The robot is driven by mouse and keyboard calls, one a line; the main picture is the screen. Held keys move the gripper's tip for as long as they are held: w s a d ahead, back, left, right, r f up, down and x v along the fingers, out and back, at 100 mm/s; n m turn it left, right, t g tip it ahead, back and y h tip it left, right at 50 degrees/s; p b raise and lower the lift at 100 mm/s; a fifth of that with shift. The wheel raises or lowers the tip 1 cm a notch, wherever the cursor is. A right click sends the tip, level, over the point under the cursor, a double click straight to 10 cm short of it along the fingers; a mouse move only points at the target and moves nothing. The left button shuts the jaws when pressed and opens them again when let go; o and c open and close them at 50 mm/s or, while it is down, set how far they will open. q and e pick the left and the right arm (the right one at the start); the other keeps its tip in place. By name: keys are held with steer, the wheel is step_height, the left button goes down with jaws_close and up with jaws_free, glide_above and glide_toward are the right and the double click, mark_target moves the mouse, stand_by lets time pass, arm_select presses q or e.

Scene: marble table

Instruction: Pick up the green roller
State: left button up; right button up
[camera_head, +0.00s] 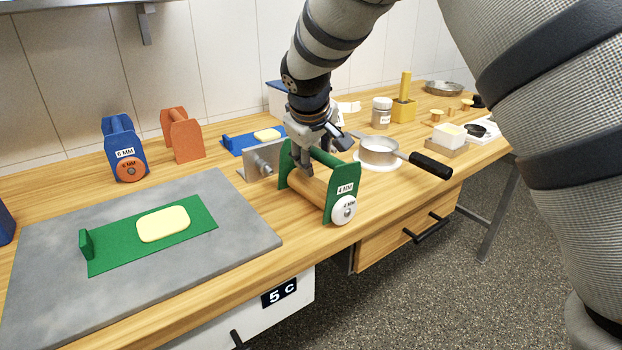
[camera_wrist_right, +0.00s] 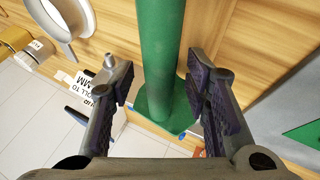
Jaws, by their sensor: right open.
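The green roller (camera_head: 350,176) stands upright on the wooden table, with green side plates, a green top bar, a wooden roller and a "4 MM" label. My right gripper (camera_head: 318,145) is at its top bar, pointing down. In the right wrist view, the green bar (camera_wrist_right: 162,40) runs between the two open fingers of my right gripper (camera_wrist_right: 160,85), with visible gaps on both sides. A green side plate (camera_wrist_right: 165,118) shows beyond the fingers. My left gripper is not in view.
A metal scraper (camera_head: 262,165) stands close on the left of the roller. A pan (camera_head: 378,151) with a black handle is close on the right. A grey slab (camera_head: 60,300) bears a green board (camera_head: 112,262) with dough. Blue (camera_head: 110,150) and orange (camera_head: 183,140) rollers stand behind.

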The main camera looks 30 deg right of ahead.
steer(key=shift+r, duration=0.1)
jaws_close()
steer(key=shift+r, duration=0.1)
step_height(320, 180, up, 18)
steer(key=shift+b, duration=0.3)
steer(key=c, duration=1)
jaws_free()
steer(key=shift+a, duration=0.1)
jaws_close()
